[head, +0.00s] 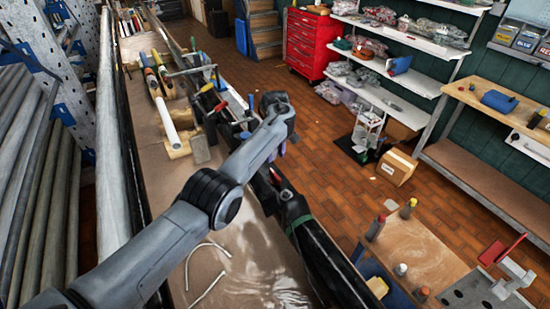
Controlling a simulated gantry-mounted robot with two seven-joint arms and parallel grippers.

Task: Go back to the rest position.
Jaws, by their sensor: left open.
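My left arm comes in from the lower left and reaches over the bench. My left gripper (277,148) is at its far end, above the bench's right side, near the long dark spar. Its fingers are small and partly hidden by the wrist; it is open, and I see nothing held in it. My right gripper is not in view. The long dark spar (318,252) with a green band runs along the bench's right edge.
The brown bench top (245,255) carries a bent white cord. Farther back are a white tube (167,122), clamps and hand tools. Metal pipes (25,170) stand at left. A small wooden table (415,250) with bottles stands at right. Open brick floor (325,165) lies between.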

